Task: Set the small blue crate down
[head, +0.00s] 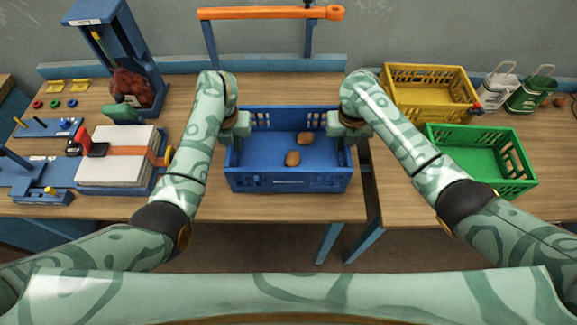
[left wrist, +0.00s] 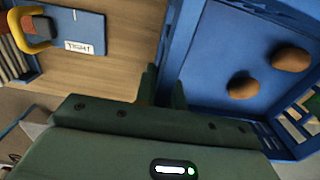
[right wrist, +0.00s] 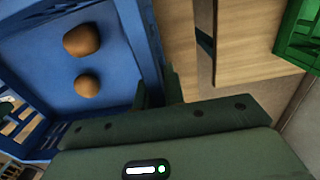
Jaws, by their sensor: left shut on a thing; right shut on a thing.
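The small blue crate (head: 290,183) is in the middle of the head view, level, over the front of the wooden table. Two brown potato-like lumps (head: 304,138) lie on its floor. My left gripper (head: 238,126) is shut on its left wall and my right gripper (head: 340,126) on its right wall. In the left wrist view the fingers straddle the crate's wall (left wrist: 181,45). The right wrist view shows the opposite wall (right wrist: 151,40) between the fingers. I cannot tell whether the crate's underside touches the table.
A yellow crate (head: 432,73) and a green crate (head: 510,190) stand to the right, past a gap between tables. At left are a blue stand with a netted sack (head: 130,84) and a stack of pale sacks (head: 115,165). An orange-topped rack (head: 270,13) is behind.

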